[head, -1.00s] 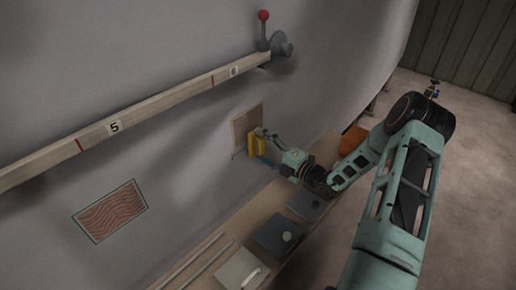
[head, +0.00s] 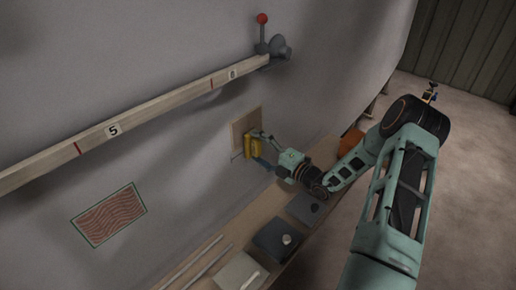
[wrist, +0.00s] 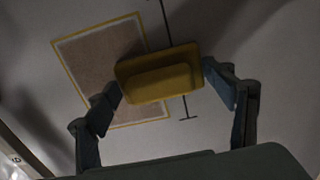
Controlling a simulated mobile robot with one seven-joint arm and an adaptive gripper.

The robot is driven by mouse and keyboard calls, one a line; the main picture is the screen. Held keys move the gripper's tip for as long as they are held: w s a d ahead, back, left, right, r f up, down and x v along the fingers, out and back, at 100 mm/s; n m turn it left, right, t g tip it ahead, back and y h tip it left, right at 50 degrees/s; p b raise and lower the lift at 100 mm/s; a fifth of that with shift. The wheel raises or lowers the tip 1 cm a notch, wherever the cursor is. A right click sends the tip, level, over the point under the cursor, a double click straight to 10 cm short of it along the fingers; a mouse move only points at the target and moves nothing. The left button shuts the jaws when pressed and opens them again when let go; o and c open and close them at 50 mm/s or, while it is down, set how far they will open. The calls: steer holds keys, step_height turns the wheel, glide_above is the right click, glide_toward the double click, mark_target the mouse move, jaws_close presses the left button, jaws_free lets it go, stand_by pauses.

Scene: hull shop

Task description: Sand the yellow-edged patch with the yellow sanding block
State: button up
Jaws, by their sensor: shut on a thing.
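The yellow sanding block (head: 252,146) is held between the two fingers of my gripper (head: 262,151). In the wrist view the block (wrist: 158,74) sits between both fingertips (wrist: 162,84) and overlaps the right side of the yellow-edged patch. The patch (wrist: 98,60) shows a plain brownish surface inside a yellow border. In the head view the patch (head: 240,128) is on the grey hull wall, and the block is at its lower right part. The block is close against the wall; I cannot tell for sure whether it touches.
A green-edged patch (head: 108,214) with red wavy lines is at lower left on the hull. A numbered rail (head: 150,113) runs above, ending at a red-knobbed lever (head: 262,30).

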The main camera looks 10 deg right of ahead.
mark_target(247, 110)
steer(key=shift+w+a+r+p, duration=0.1)
steer(key=shift+r+p, duration=2.9)
steer(key=shift+r, duration=0.35)
steer(key=shift+w+a+r+p, duration=0.1)
steer(key=shift+r+p, duration=2.9)
steer(key=shift+r, duration=0.35)
steer(key=shift+s+d+f+b, duration=0.1)
steer(key=shift+f+b, duration=2)
steer(key=shift+f, duration=1.3)
steer(key=shift+s+d+f+b, duration=0.1)
steer(key=shift+f+b, duration=1.95)
steer(key=shift+f, duration=1.35)
steer(key=shift+w+a+r+p, duration=0.1)
steer(key=shift+r+p, duration=2.7)
steer(key=shift+r, duration=0.6)
steer(key=shift+w+a+r+p, duration=0.1)
steer(key=shift+r+p, duration=2.7)
steer(key=shift+r, duration=0.6)
steer(key=shift+s+d+f+b, duration=0.1)
steer(key=shift+f+b, duration=2.3)
steer(key=shift+f, duration=1.25)
